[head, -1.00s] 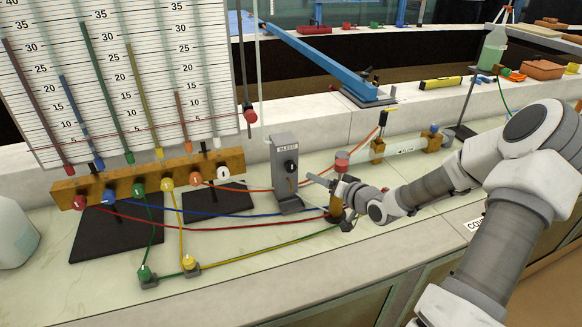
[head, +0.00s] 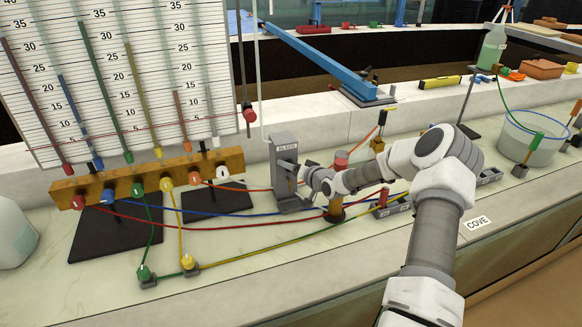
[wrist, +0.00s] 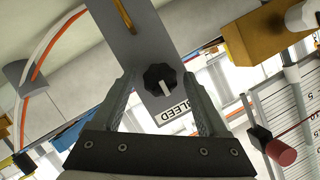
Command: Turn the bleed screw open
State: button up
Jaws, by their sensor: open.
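The bleed screw is a black lobed knob with a white pointer line (wrist: 160,80). It sits on the face of a grey upright post (head: 285,150) marked BLEED, which stands on the counter. My gripper (wrist: 160,92) is open, with one finger on each side of the knob in the wrist view and visible gaps to it. Whether the fingertips reach the knob's depth I cannot tell. In the head view my gripper (head: 297,172) is right at the post's front, and my wrist hides most of the knob.
A wooden manifold (head: 150,178) with coloured valves stands left of the post, under a scaled manometer board (head: 120,80). Coloured tubes (head: 250,212) cross the counter in front. A red-topped brass fitting (head: 337,205) stands close by my forearm. A clear bucket (head: 530,140) is at far right.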

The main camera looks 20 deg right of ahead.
jog(key=shift+w+a+f, duration=0.1)
jog(key=shift+w+f, duration=0.05)
jog(key=shift+w, duration=0.15)
jog(key=shift+c, duration=0.3)
grip_shut()
